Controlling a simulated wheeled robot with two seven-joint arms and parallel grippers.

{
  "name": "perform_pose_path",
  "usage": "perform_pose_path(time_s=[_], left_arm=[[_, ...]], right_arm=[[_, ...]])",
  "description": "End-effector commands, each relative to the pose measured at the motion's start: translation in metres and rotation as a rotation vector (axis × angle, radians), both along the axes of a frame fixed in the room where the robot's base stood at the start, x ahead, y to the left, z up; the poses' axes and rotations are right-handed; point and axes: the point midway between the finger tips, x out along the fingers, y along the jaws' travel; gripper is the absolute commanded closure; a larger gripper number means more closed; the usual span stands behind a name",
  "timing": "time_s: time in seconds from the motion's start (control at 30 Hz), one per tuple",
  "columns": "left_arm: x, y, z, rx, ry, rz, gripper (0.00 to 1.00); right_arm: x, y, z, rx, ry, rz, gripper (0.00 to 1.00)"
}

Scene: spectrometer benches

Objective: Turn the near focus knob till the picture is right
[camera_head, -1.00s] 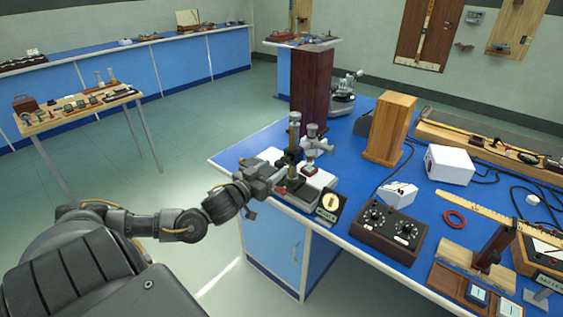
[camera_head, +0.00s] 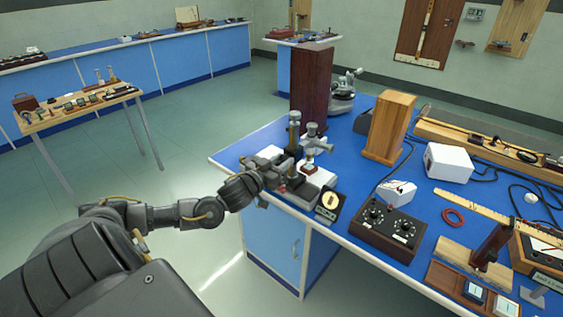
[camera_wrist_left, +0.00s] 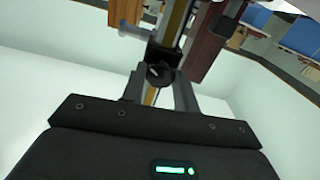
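In the left wrist view, a round black knob (camera_wrist_left: 159,74) with a pale mark lies between the tips of my left gripper (camera_wrist_left: 160,82). The fingers are apart, one on each side; whether they touch the knob is unclear. In the head view the knob is hidden by the gripper. A small dark panel with a cream round picture (camera_head: 329,202) stands right of the microscope.
A black two-dial box (camera_head: 389,228) lies to the right.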

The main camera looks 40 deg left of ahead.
Motion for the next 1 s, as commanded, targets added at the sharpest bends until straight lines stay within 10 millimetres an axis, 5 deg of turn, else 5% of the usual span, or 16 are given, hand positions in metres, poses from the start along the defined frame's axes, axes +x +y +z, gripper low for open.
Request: perform_pose_path(time_s=[0.1,0.47,1.0], left_arm=[[0.000,0.001,0.000,0.000,0.000,0.001,0.93],[0.000,0.000,0.000,0.076,0.004,0.002,0.93],[0.000,0.000,0.001,0.503,0.012,0.002,0.93]], right_arm=[[0.000,0.000,0.000,0.000,0.000,0.000,0.33],[0.000,0.000,0.005,0.000,0.000,0.000,0.33],[0.000,0.000,0.021,0.000,0.000,0.000,0.33]])
